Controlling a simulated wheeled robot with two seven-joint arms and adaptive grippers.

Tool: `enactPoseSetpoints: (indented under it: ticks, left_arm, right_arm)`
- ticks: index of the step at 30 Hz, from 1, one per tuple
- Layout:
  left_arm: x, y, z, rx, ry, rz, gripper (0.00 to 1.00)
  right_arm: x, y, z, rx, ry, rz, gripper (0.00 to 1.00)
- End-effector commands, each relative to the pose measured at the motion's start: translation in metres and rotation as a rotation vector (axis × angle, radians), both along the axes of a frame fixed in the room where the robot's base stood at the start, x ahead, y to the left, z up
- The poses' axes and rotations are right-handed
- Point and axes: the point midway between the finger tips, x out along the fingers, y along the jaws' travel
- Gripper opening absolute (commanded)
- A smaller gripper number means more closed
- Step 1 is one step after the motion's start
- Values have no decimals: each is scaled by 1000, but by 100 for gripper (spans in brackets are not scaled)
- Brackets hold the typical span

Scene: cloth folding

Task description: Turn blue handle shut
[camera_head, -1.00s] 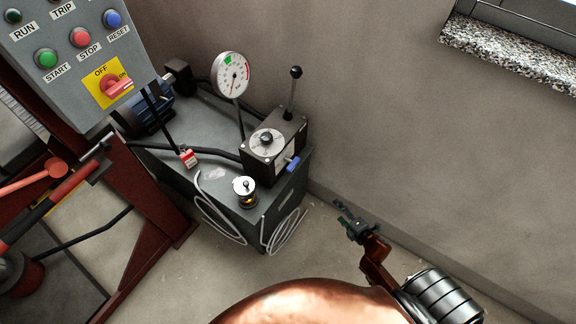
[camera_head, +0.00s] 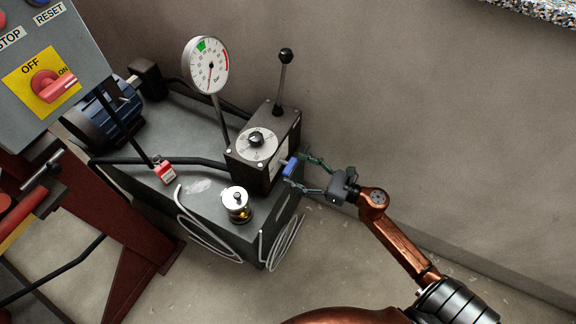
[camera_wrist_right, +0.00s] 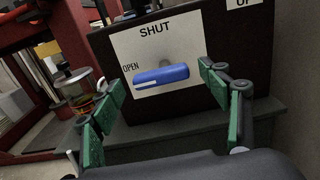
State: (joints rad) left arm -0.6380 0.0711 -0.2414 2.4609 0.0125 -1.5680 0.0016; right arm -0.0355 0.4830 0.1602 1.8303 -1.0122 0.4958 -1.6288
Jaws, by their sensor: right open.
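The blue handle (camera_head: 290,166) sticks out from the right side of the dark valve block (camera_head: 262,150) on the grey tank. In the right wrist view the blue handle (camera_wrist_right: 161,75) lies nearly level on a white plate (camera_wrist_right: 150,48). The plate reads SHUT above it and OPEN at its left; the handle's left end lies just below OPEN. My right gripper (camera_head: 298,172) is open, its two fingers on either side of the handle. In the wrist view the green finger pads stand left and right of the handle, apart from it. My left gripper is not in view.
A dial gauge (camera_head: 206,66) and an upright black-knobbed lever (camera_head: 284,75) stand by the block. A silver-capped fitting (camera_head: 237,203), a red padlock (camera_head: 164,171) and looped hoses (camera_head: 205,236) are nearby. The wall (camera_head: 430,140) is close on the right.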

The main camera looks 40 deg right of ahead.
Motion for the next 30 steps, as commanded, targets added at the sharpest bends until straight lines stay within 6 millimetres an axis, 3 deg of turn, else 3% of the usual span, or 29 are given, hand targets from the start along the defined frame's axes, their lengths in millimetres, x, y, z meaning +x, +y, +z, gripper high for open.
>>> enactPoseSetpoints:
  ticks: [6,17,30]
  left_arm:
    - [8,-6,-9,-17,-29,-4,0]
    - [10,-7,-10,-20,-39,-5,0]
    - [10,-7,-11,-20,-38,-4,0]
  right_arm:
    - [22,11,-1,0,1,0,70]
    - [26,13,0,2,1,-2,69]
    - [26,12,-1,3,1,-2,39]
